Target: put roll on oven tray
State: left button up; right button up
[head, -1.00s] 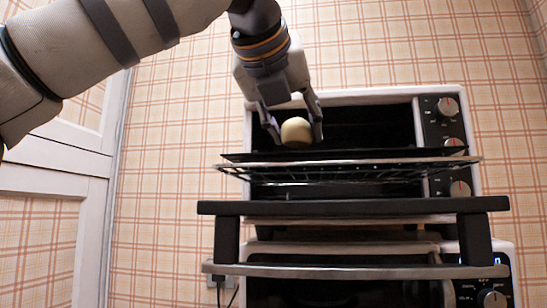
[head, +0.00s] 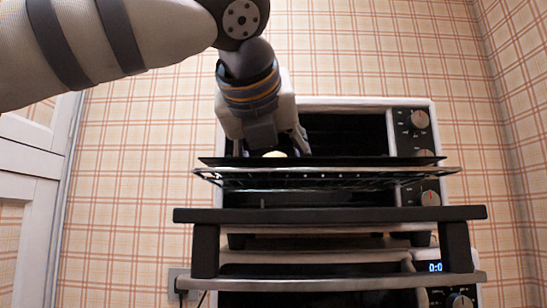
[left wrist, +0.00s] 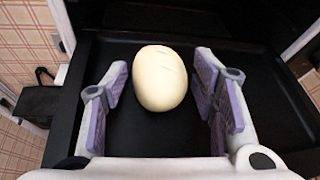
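The pale cream roll (left wrist: 160,78) is on the dark oven tray (left wrist: 130,135) in the left wrist view. In the head view only the top of the roll (head: 275,154) shows above the tray's edge (head: 350,161). My left gripper (left wrist: 162,82) is open around the roll, with a finger on each side and a gap between each finger and the roll. In the head view the left gripper (head: 271,150) is low over the left part of the tray. My right gripper is not in view.
The tray lies on a wire rack (head: 420,172) sticking out of the open upper oven (head: 310,104). A dark bar-shaped handle (head: 330,214) is in front, above a second oven with a lit display (head: 434,267). A white door (head: 30,160) is at the left.

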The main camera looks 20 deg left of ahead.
pick_arm(q)
jog(key=shift+r, duration=0.1)
jog(key=shift+s+r, duration=0.25)
jog(key=v, duration=1.1)
jog(key=shift+s+d, duration=0.1)
jog(key=shift+s, duration=0.1)
